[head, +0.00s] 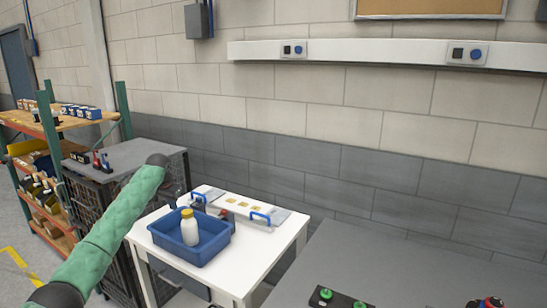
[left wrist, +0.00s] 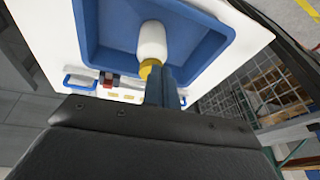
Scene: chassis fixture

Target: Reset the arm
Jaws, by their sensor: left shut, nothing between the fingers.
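My left arm, in a green sleeve, reaches in from the left in the head view. Its dark wrist end is above the gap between the grey-topped cabinet and the white table; the gripper there is small and hard to make out. In the left wrist view my left gripper (left wrist: 162,82) is shut and empty, its fingers together. They point toward the blue tray (head: 215,250) and overlap its edge in that view. A white bottle with a yellow cap (head: 189,228) stands in the tray; it also shows in the left wrist view (left wrist: 152,42). My right gripper is not in view.
The tray is on a white table (head: 159,243), before a white fixture with blue handles (head: 240,206). A grey-topped cabinet (head: 125,155) and loaded shelves (head: 75,122) are at left. A grey worktop (head: 400,258) with green-knobbed parts (head: 340,298) is at right.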

